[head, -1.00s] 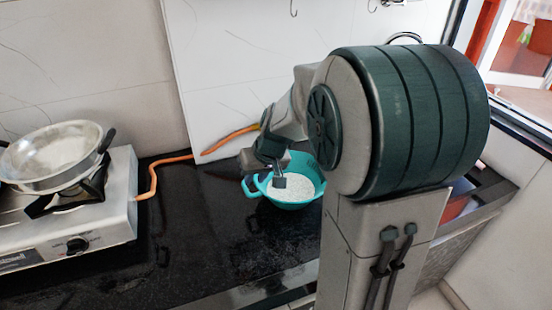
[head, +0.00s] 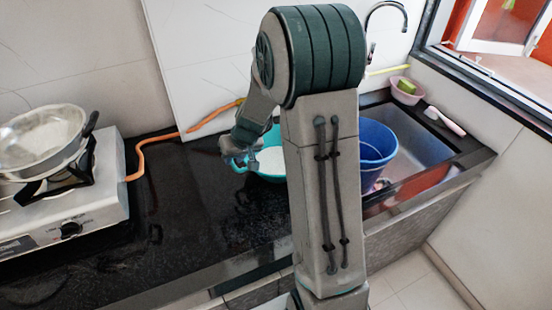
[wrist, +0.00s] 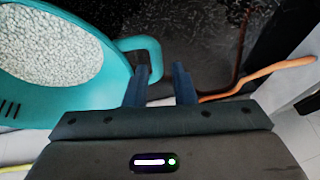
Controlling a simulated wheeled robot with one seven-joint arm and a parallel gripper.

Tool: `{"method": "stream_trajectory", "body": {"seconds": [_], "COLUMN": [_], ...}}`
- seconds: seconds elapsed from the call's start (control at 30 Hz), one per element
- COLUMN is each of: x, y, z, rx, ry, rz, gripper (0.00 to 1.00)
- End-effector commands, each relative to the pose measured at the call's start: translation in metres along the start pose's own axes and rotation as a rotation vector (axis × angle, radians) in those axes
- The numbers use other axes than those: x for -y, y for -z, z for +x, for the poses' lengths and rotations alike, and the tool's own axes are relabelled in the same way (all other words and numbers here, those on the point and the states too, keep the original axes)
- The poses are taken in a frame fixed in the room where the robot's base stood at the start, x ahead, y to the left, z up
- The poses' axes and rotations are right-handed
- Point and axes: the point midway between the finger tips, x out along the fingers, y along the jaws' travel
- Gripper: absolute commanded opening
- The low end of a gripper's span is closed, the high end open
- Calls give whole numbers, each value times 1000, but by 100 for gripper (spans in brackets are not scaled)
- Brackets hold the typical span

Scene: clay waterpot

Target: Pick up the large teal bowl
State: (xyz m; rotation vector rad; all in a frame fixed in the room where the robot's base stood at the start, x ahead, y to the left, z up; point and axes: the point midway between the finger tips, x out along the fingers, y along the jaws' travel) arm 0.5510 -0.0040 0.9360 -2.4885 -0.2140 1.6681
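The large teal bowl (head: 272,177) stands on the black counter, partly hidden behind my arm in the head view. It holds white grains. In the wrist view the bowl (wrist: 110,93) fills the left side, with its looped handle (wrist: 150,46) pointing right. My gripper (wrist: 160,84) is open, its two dark fingers beside the handle. The left finger overlaps the loop opening, and the handle's outer part lies near the gap between the fingers. I cannot tell whether they touch. In the head view my gripper (head: 232,155) is at the bowl's left, handle side.
A stove (head: 70,205) with a metal pan (head: 40,135) stands at the left. An orange hose (head: 160,138) runs along the wall behind the bowl. A blue bucket (head: 376,145) is in the sink at the right. The counter in front is clear.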

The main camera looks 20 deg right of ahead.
Motion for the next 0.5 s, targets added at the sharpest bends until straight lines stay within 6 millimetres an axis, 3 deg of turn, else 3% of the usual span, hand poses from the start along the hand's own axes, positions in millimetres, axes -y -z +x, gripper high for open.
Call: {"method": "stream_trajectory", "body": {"seconds": [0.3,0.5], "x": [-2,-2], "y": [-1,-1], "z": [38,46], "rx": [3,0], "ry": [1,1], "rz": [2,2], "gripper": [23,23]}}
